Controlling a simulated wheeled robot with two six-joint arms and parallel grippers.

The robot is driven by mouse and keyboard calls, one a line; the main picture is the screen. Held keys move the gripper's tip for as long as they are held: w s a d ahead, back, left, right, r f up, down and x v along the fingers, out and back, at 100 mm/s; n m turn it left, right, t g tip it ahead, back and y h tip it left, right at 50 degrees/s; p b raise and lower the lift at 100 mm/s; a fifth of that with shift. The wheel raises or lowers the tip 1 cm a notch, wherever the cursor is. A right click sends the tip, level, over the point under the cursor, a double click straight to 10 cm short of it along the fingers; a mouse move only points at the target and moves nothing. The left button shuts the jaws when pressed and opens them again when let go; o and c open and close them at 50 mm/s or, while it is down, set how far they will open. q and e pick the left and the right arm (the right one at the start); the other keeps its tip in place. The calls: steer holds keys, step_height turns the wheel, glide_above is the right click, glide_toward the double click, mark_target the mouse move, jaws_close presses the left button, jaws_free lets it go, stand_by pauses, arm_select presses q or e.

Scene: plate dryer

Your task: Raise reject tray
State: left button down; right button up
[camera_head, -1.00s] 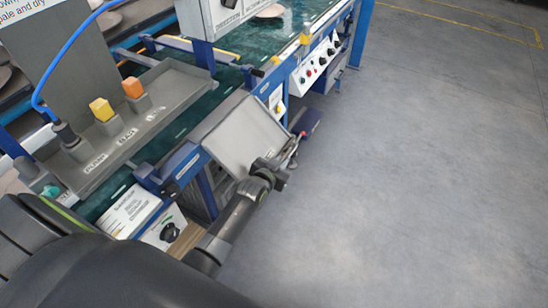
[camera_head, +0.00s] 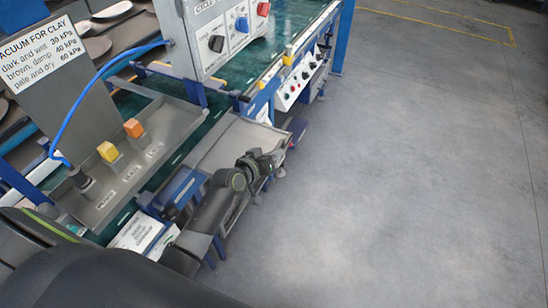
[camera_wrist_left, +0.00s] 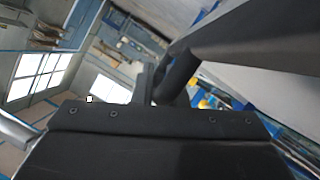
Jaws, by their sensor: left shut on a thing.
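The grey reject tray (camera_head: 226,142) sticks out from the side of the blue-framed line in the head view, close to level, its outer part partly hidden by my left arm. My left gripper (camera_head: 276,163) is at the tray's outer edge, shut on the tray; the fingers themselves are small and hard to make out. In the left wrist view, dark gripper parts (camera_wrist_left: 150,88) fill the lower middle, and the contact cannot be made out. My right gripper is not in view.
A control box (camera_head: 215,40) stands above. A switch panel (camera_head: 300,80) is beyond. Open floor (camera_head: 410,180) lies right.

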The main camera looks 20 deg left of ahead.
arm_select(q)
steer(key=shift+r, duration=0.3)
steer(key=shift+w+r, duration=0.1)
steer(key=shift+r, duration=0.05)
steer(key=c, duration=1.5)
jaws_free()
steer(key=shift+a, duration=0.1)
steer(key=shift+o, duration=0.2)
steer(key=shift+s, duration=0.3)
steer(key=v, duration=1.7)
steer(key=shift+b, duration=0.4)
steer(key=shift+w+a+r, duration=0.1)
